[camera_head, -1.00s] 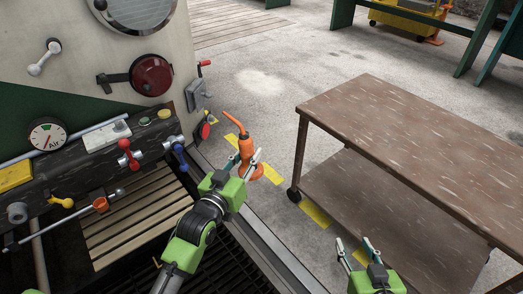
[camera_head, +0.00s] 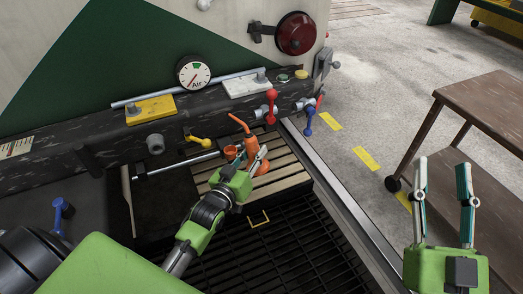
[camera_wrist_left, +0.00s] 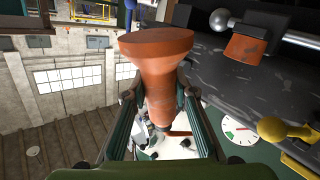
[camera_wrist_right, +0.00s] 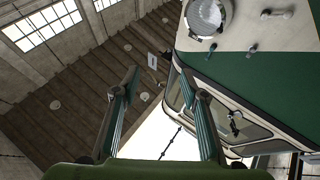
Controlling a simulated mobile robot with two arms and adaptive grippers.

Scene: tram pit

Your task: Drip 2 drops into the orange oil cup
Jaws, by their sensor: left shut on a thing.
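The orange oil can (camera_head: 251,149) is in my left gripper (camera_head: 248,163), which is shut around its body. The can is about upright in the head view, with its thin spout pointing up and to the left. Its broad base (camera_wrist_left: 157,42) fills the upper middle of the left wrist view. The small orange oil cup (camera_head: 231,152) sits at the end of a metal rod, just left of the can. The cup (camera_wrist_left: 245,48) also shows in the left wrist view, apart from the can. My right gripper (camera_head: 442,164) is open and empty.
A dark beam with a yellow lever (camera_head: 201,141), a red lever (camera_head: 271,105) and a blue lever (camera_head: 309,120) runs behind the can. The air gauge (camera_head: 194,72) is above. Wooden slats (camera_head: 275,180) lie below. A brown cart (camera_head: 485,108) stands at right.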

